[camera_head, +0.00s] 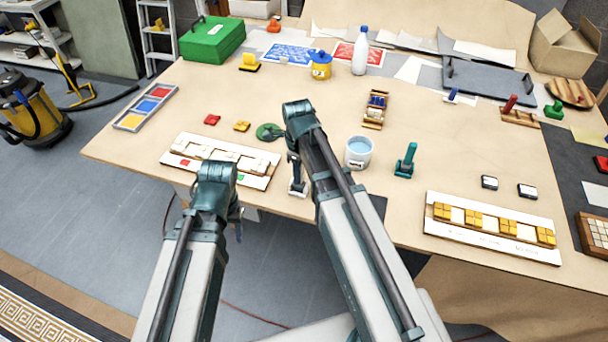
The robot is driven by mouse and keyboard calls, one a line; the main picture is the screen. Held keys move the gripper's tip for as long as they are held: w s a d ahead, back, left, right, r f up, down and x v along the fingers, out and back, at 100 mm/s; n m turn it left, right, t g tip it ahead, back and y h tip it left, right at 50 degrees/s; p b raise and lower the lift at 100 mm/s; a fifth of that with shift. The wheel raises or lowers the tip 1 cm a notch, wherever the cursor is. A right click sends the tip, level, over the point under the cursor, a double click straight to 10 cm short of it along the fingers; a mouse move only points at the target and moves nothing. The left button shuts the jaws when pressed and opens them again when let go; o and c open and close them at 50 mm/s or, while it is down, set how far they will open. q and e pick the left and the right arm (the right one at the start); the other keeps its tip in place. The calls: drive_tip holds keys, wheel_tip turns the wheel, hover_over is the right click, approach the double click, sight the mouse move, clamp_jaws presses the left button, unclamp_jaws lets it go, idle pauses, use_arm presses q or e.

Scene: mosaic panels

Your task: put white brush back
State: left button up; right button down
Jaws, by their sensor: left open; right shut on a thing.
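My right gripper (295,172) points down at the table's front edge, just right of the white mosaic panel. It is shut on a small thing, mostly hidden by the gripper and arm. A small white and dark shape (298,188) shows at its tip; I cannot tell whether this is the white brush. No other white brush can be made out clearly. My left gripper (238,222) is open, in front of the table edge below the panel, and mostly hidden by its own wrist.
A white panel (180,157) with tiles lies behind my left wrist. A pale blue bucket (359,153) and a teal upright tool (405,160) stand right of my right arm. A panel with yellow tiles (485,239) lies at right. A green disc (268,132) lies beside my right wrist.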

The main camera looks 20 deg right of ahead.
drive_tip(key=shift+a+r, duration=0.1)
drive_tip(key=shift+a, duration=0.15)
drive_tip(key=shift+d+f, duration=0.1)
drive_tip(key=shift+f, duration=0.1)
drive_tip(key=c, duration=0.7)
unclamp_jaws()
drive_tip(key=shift+r, duration=0.15)
wheel_tip(320, 180, up, 12)
drive_tip(key=p, duration=1.2)
drive_tip(key=shift+r, duration=0.1)
drive_tip(key=s+a+n, duration=0.3)
drive_tip(key=s+n, duration=0.1)
drive_tip(key=n, duration=0.5)
drive_tip(key=s+a+n, duration=0.4)
drive_tip(key=s+n, duration=0.1)
drive_tip(key=n, duration=0.5)
drive_tip(key=s+a+n+h, duration=0.1)
drive_tip(key=s+a+n, duration=0.2)
drive_tip(key=n, duration=0.6)
drive_tip(key=shift+s+a+n, duration=0.15)
drive_tip(key=shift+s, duration=0.45)
drive_tip(key=shift+s+a+n, duration=0.1)
drive_tip(key=shift+s+n, duration=0.05)
drive_tip(key=shift+s, duration=0.45)
